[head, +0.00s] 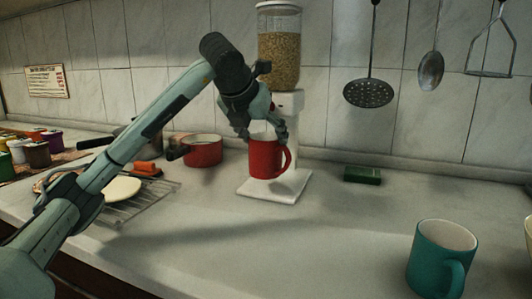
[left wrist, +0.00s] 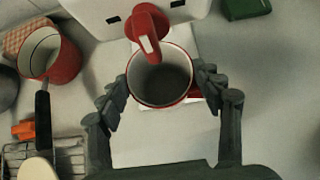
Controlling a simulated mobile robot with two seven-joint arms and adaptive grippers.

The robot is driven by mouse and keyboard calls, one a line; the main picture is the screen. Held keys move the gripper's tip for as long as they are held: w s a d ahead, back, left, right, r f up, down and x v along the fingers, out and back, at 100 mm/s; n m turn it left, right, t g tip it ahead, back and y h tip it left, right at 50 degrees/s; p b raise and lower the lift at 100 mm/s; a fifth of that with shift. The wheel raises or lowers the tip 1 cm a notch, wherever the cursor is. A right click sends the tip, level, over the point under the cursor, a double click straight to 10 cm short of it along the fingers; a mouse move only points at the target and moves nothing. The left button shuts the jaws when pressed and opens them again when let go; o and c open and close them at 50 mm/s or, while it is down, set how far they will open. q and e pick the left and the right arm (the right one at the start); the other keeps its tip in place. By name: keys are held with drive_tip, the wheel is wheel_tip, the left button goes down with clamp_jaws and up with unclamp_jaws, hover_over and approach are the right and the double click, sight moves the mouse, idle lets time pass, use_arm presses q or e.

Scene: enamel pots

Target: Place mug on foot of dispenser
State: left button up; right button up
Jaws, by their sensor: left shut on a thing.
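The red mug (head: 265,160) is upright at the dispenser, over its white foot (head: 290,190). In the head view I cannot tell whether its base touches the foot. The dispenser (head: 279,48) has a clear hopper full of grain and a white body. My left gripper (head: 258,130) is shut on the mug near its rim. In the left wrist view the fingers hold the red mug (left wrist: 161,82) from both sides, its inside is empty, and the red spout (left wrist: 149,30) overlaps its far rim. My right gripper is not in view.
A red pot (head: 203,152) stands left of the dispenser, beside a wire rack (head: 140,203). A green box (head: 362,175) lies to the right. A teal mug (head: 440,258) stands at front right. Utensils hang on the wall. The counter's front middle is clear.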

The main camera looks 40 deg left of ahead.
sight(266, 154)
use_arm(q)
drive_tip(key=shift+w+d+f, duration=0.15)
drive_tip(key=shift+w+d, duration=0.05)
drive_tip(key=shift+f, duration=1.95)
drive_tip(key=shift+f, duration=0.1)
drive_tip(key=o, duration=1.9)
drive_tip(key=shift+c, duration=0.2)
drive_tip(key=shift+s+r, duration=0.1)
drive_tip(key=shift+r, duration=0.15)
drive_tip(key=v, duration=1.1)
drive_tip(key=shift+s+r, duration=0.15)
drive_tip(key=shift+s, duration=0.1)
drive_tip(key=shift+d, duration=0.2)
